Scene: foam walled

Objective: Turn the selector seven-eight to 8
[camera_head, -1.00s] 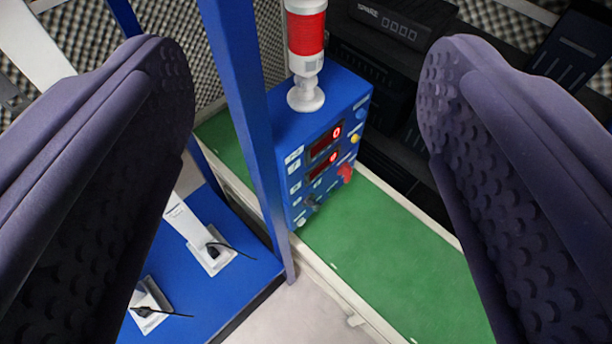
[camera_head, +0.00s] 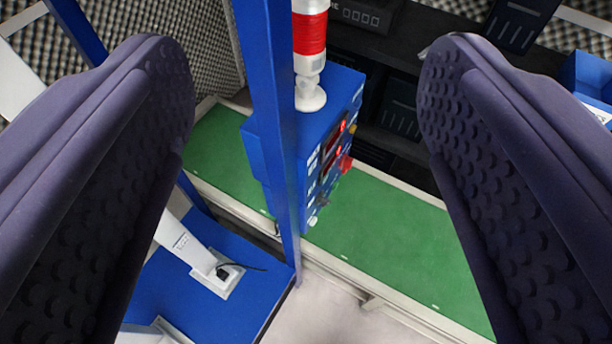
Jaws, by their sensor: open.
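A blue control box (camera_head: 270,166) stands on a green-topped bench beyond my gripper. Its panel faces right and is seen at a steep angle, with red displays (camera_head: 336,137), a red knob (camera_head: 346,163) and small white labels. A dark knob low on the panel is too small to read, and I cannot tell which control is the selector seven-eight or where it points. A red and white lamp column (camera_head: 310,50) stands on top of the box. My gripper (camera_head: 307,95) is open and empty, its two purple padded fingers wide apart on either side, touching nothing.
A blue upright post (camera_head: 270,90) stands in front of the box and hides part of it. A blue table (camera_head: 240,310) with white stands and black cables is at lower left. The green bench top (camera_head: 410,240) is clear to the right. Dark shelving (camera_head: 400,110) stands behind.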

